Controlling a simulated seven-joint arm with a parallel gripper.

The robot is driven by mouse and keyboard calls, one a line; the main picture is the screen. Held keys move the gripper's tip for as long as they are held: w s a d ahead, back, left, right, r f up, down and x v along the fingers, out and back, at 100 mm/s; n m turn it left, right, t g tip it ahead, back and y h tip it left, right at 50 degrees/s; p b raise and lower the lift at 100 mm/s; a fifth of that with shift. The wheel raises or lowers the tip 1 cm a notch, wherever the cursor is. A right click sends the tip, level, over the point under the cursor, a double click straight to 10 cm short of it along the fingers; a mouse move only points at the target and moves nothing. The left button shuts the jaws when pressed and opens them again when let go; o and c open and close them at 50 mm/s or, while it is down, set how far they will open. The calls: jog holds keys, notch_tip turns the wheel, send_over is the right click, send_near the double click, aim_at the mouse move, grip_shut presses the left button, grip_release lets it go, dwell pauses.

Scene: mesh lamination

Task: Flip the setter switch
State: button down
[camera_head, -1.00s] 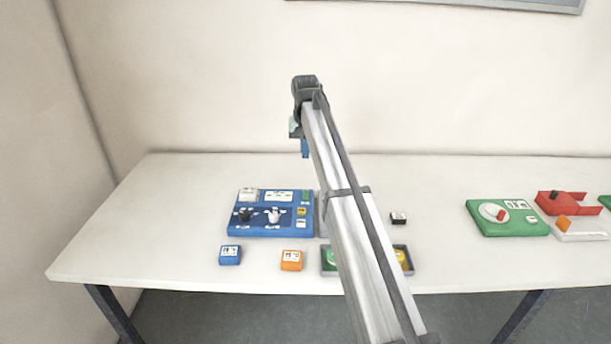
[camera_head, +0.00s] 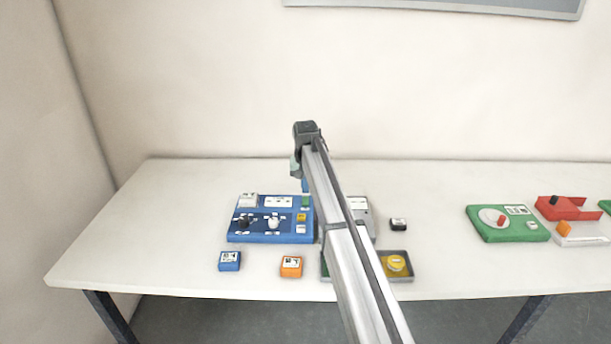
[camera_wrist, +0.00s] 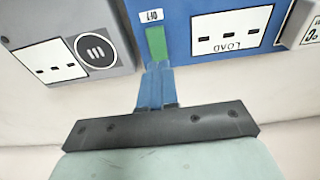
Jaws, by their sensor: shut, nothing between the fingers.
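A blue control panel (camera_head: 236,233) sits on the table left of my arm. It carries a black knob (camera_head: 244,221), a white knob (camera_head: 273,224) and small green, yellow and white parts on its right side. I cannot tell by label which part is the setter switch. My gripper (camera_wrist: 157,68) is shut and empty, its blue fingers together. In the wrist view the fingertips are at the near end of the green piece (camera_wrist: 156,42), which has a small label above it. I cannot tell whether they touch. In the head view my gripper (camera_head: 305,187) is over the panel's back right corner.
A grey box (camera_head: 360,209) stands right of the panel, partly behind my arm. A grey tray (camera_head: 408,267) with a yellow round piece is in front. Blue (camera_head: 230,261) and orange (camera_head: 291,267) blocks lie before the panel. A green unit (camera_head: 508,224) is farther right.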

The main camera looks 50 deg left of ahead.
aim_at(306, 204)
jog(key=shift+w+a+f, duration=0.1)
jog(key=shift+f, duration=0.95)
jog(key=shift+a+f, duration=0.1)
jog(key=shift+f, duration=0.2)
jog(key=shift+d, duration=0.2)
jog(key=shift+s+d+r, duration=0.3)
jog(key=shift+s+d, duration=0.1)
jog(key=shift+s, duration=0.15)
jog(key=shift+r, duration=0.15)
notch_tip(306, 204, up, 14)
jog(key=s+d, duration=0.1)
jog(key=shift+f, duration=0.2)
jog(key=shift+d, duration=0.15)
